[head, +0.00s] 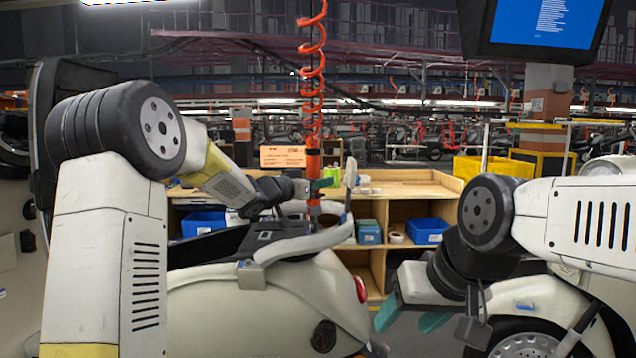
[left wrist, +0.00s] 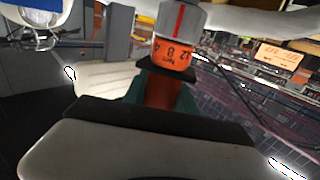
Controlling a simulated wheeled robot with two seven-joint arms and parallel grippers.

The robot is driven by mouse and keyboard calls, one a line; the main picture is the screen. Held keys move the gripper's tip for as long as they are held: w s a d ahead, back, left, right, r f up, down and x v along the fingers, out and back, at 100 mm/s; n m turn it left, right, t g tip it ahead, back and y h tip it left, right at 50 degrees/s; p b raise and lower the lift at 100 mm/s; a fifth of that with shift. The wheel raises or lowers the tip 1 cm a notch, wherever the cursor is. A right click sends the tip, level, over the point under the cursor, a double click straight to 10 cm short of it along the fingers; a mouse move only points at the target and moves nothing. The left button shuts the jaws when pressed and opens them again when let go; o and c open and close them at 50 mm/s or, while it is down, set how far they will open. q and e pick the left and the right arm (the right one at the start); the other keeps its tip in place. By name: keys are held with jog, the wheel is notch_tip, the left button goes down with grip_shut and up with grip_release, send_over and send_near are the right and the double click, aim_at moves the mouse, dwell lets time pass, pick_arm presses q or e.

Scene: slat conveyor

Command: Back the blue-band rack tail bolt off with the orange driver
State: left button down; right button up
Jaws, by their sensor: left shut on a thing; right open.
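My left gripper (head: 316,186) is shut on the orange driver (head: 311,197), which hangs upright from a coiled orange cord. In the left wrist view the driver (left wrist: 172,60) stands between the fingers, with a numbered orange collar and a grey end with a red stripe. The pale tubular rack (head: 305,243) runs over the tail of a cream scooter (head: 270,300), with a small blue band (head: 346,217) near its raised right end. The driver's lower end is close above the rack; contact is unclear. I cannot make out the tail bolt. My right gripper (head: 410,315) is open and empty, right of this scooter.
A wooden shelf unit (head: 405,188) with blue bins (head: 427,230) stands behind. Another pale scooter is at the right, under my right arm. A monitor (head: 545,25) hangs at upper right. The coiled cord (head: 312,80) runs straight up from the driver.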

aim_at(319, 152)
pick_arm(q)
jog(key=shift+a+f, duration=0.1)
jog(key=shift+f, duration=0.1)
dwell(0.6)
jog(key=shift+r, duration=1.5)
dwell(0.8)
jog(key=shift+r, duration=2.65)
